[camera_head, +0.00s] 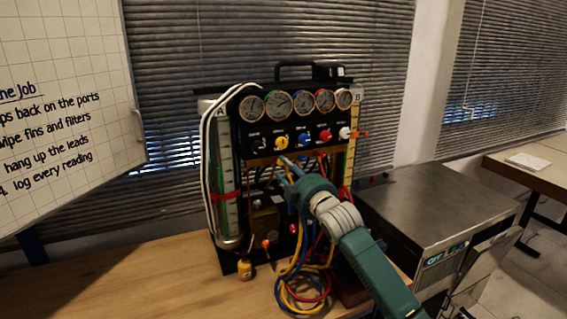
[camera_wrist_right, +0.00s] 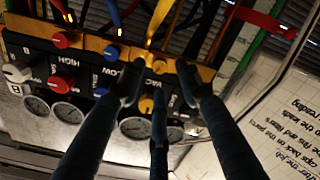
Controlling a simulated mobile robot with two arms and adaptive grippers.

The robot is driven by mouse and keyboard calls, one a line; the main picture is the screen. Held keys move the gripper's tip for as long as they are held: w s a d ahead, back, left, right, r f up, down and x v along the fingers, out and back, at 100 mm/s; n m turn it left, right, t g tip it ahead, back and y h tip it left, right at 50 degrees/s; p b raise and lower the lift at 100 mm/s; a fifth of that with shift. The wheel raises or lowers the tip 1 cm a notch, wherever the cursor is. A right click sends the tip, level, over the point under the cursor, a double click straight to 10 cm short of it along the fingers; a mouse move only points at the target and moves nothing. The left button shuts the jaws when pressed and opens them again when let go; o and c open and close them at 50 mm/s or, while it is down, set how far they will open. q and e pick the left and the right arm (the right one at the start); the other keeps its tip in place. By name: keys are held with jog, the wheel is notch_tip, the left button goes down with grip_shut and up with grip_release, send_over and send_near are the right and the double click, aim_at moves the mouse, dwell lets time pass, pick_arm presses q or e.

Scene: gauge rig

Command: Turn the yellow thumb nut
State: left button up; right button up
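In the right wrist view, which shows the rig upside down, a small yellow thumb nut (camera_wrist_right: 160,66) sits on the brass manifold strip, by a yellow hose. A larger yellow knob (camera_wrist_right: 147,104) is on the black panel beside it; it also shows in the head view (camera_head: 281,142). My right gripper (camera_wrist_right: 158,80) has its fingers spread, with the yellow nut between their tips. I cannot tell whether any finger touches it. In the head view my right gripper (camera_head: 287,168) reaches to the rig's front below the knobs and hides part of the manifold. My left gripper is out of view.
The gauge rig (camera_head: 297,146) stands on a wooden bench (camera_head: 150,280). Coloured hoses (camera_head: 300,285) hang in front of it. A grey metal-topped unit (camera_head: 435,205) is on the right. Bench left of the rig is clear.

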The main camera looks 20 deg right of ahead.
aim_at(281, 163)
jog(key=shift+w+a+p, duration=0.15)
jog(key=shift+w+p, duration=0.15)
jog(key=shift+w, duration=1.4)
jog(key=shift+c, duration=0.5)
grip_shut()
